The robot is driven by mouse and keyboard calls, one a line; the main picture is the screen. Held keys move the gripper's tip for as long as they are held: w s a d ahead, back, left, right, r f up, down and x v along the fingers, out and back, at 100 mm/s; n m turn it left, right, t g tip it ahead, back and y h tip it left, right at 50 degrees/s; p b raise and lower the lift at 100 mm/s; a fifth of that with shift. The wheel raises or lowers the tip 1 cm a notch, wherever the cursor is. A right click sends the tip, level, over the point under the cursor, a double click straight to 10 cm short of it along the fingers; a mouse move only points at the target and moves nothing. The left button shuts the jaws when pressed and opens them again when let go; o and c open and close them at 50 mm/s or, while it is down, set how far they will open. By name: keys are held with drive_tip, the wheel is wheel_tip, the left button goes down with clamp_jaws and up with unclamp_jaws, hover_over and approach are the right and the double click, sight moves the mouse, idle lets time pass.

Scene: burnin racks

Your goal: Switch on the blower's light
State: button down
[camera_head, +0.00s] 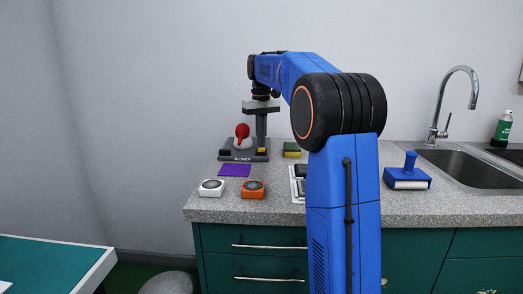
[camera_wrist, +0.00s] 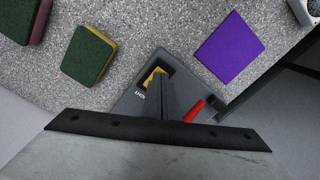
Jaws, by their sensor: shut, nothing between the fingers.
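The blower (camera_head: 236,156) is a dark grey base with a white label, standing on the counter left of my arm. It also shows in the wrist view (camera_wrist: 127,106), partly covered by my gripper. A yellow switch (camera_head: 262,150) sits at its right front and shows beside my fingertips in the wrist view (camera_wrist: 152,75). A red-topped part (camera_head: 242,131) stands on the base; some red (camera_wrist: 194,111) shows in the wrist view. My gripper (camera_head: 261,144) points down, shut and empty, right over the switch. I cannot tell whether it touches it. No lit lamp is evident.
A purple pad (camera_head: 235,170) lies in front of the blower, with white (camera_head: 211,188) and orange (camera_head: 252,189) dial boxes nearer. A green-and-yellow sponge (camera_head: 292,150) lies right of it. A blue-handled roller (camera_head: 407,178) and the sink (camera_head: 466,168) are further right.

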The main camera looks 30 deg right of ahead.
sight(261, 150)
drive_tip(key=shift+f, duration=0.75)
idle(0.7)
wheel_tip(261, 150, up, 7)
idle(1.0)
idle(0.5)
